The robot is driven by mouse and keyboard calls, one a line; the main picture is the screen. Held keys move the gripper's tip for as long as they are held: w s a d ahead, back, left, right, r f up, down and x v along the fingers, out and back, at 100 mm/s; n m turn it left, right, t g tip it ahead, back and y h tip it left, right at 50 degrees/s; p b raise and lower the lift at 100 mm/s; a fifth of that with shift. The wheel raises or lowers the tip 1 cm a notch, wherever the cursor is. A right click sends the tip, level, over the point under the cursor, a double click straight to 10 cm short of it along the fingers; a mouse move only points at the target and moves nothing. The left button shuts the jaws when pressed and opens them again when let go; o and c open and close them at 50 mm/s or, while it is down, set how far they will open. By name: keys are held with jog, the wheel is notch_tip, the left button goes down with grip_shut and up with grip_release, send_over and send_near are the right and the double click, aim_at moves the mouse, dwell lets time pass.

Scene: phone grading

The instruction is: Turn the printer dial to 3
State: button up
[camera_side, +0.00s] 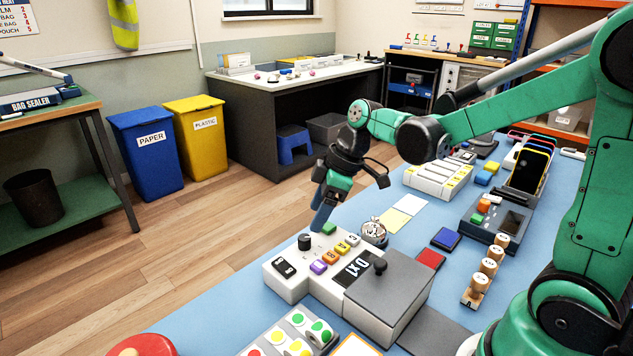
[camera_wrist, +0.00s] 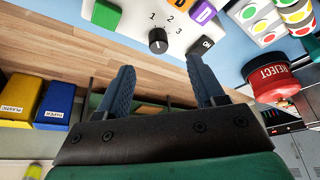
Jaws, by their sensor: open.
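The printer (camera_side: 292,282) is a white and grey unit on the blue table. In the wrist view the dial shows just beyond the gap between the fingertips (camera_wrist: 160,66), apart from both.
Coloured buttons (camera_side: 335,252) and a small display (camera_side: 361,265) are beside the dial on the printer. A grey box section with a black knob (camera_side: 379,266) rises at the right. A red REJECT button (camera_wrist: 271,85) is at the right in the wrist view.

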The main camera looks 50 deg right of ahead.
aim_at(305, 237)
jog(key=shift+x, duration=2.85)
jog(key=shift+c, duration=0.2)
grip_shut()
